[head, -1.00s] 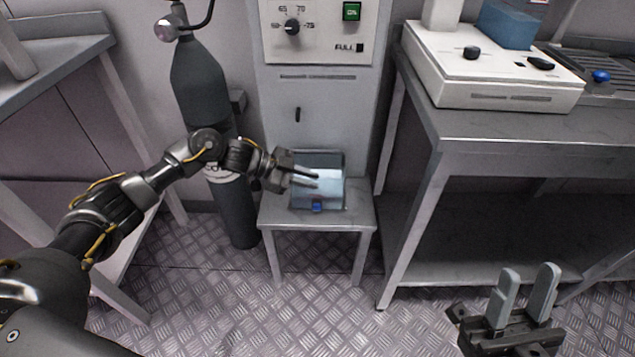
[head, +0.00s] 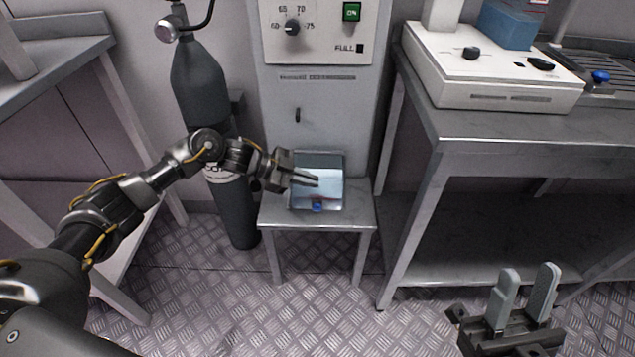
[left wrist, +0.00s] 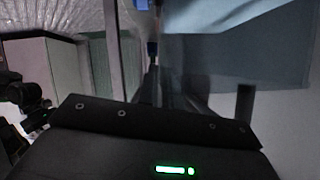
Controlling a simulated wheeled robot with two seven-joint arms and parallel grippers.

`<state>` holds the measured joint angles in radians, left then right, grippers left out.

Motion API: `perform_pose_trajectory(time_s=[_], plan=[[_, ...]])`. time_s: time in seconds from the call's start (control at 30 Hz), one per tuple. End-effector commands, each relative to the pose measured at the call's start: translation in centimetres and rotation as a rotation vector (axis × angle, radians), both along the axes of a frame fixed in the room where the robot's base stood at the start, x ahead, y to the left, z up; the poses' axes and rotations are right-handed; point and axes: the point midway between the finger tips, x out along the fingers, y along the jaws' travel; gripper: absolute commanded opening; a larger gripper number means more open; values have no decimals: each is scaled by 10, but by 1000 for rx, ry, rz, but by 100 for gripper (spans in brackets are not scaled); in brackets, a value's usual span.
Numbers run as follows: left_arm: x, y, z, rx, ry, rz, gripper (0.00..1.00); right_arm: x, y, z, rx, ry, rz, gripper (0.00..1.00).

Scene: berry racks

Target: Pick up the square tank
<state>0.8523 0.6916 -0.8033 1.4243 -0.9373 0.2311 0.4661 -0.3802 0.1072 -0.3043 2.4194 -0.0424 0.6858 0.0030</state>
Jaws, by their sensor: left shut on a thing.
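The square tank (head: 328,194) is a clear, bluish box with a small blue tap (head: 317,207) at its front. It stands on a small metal stool (head: 358,213) against the machine. My left gripper (head: 316,181) reaches in from the left with its fingers over the tank and is shut on a part of it. The left wrist view shows the fingers dark and close up, with the bluish tank (left wrist: 235,60) beside them; the exact grip point is hidden. My right gripper (head: 526,296) is open and empty at the lower right, over the floor.
A grey machine (head: 322,105) with a dial and green switch stands behind the stool. A dark gas cylinder (head: 200,80) is left of it. A metal table (head: 520,135) on the right carries a white device (head: 480,80). Patterned floor in front is clear.

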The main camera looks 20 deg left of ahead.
Motion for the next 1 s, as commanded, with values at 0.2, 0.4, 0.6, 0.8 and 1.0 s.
perform_pose_trajectory(time_s=[0.2, 0.4, 0.6, 0.8, 1.0], plan=[[1, 1, 0, 1, -4, 1, 0, 0, 0, 0, 0, 0, 0, 36], [1, 1, 0, 1, -4, 2, 0, 0, 0, 0, 0, -1, -1, 36], [3, 0, 4, -3, -12, 2, 0, 0, 0, 0, 0, -1, -1, 36], [2, 0, 7, -4, -10, 2, 0, 1, 0, 1, -3, 5, 0, 36], [3, 0, 19, -4, -12, 2, 0, 8, 8, 0, -41, 83, 18, 36]])
